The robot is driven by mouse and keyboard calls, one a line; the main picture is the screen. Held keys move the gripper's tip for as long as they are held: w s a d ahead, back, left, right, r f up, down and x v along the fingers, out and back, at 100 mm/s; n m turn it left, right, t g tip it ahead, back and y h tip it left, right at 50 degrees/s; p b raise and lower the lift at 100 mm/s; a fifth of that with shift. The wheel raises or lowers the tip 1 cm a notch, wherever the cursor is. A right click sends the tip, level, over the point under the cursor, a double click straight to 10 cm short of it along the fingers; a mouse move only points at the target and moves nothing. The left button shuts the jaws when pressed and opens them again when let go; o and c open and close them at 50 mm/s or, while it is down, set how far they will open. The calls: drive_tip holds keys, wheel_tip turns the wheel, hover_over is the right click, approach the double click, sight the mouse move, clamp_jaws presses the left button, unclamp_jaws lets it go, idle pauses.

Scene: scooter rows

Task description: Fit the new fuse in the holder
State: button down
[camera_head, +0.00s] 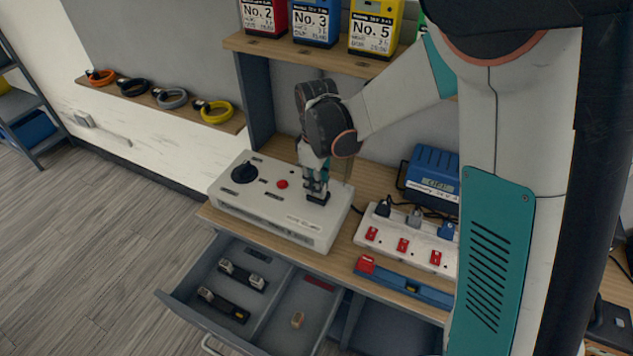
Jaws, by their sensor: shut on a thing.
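The white control box (270,215) lies on the wooden bench, with a black knob (245,173) and a red button (282,184) on top. The black fuse holder (318,199) is at the right of its top face. My gripper (316,187) points down right over the holder and is shut on what looks like the new fuse. The fingers hide nearly all of the fuse, so I cannot tell whether it is seated in the holder or just above it.
An open drawer (190,312) below holds black-and-white parts (242,275) at left and a small tan piece (298,320) at right. A white power strip (400,237), blue level (420,288) and blue charger (432,178) lie right of the box. A shelf (300,55) hangs above.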

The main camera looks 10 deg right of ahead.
drive_tip(key=shift+f+b, duration=0.4)
drive_tip(key=shift+f, duration=0.1)
drive_tip(key=c, duration=1.4)
unclamp_jaws()
drive_tip(key=shift+c, duration=0.2)
wheel_tip(320, 180, up, 12)
drive_tip(key=s+d+r+m+t, duration=0.2)
drive_tip(key=s+d+m, duration=0.3)
drive_tip(key=s, duration=0.4)
drive_tip(key=s+d+r+m+t, duration=0.3)
drive_tip(key=s+d+m+t, duration=0.2)
drive_tip(key=s, duration=0.5)
drive_tip(key=shift+s+d+r+m, duration=0.15)
drive_tip(key=shift+s+d+m, duration=0.15)
drive_tip(key=shift+d+m, duration=0.45)
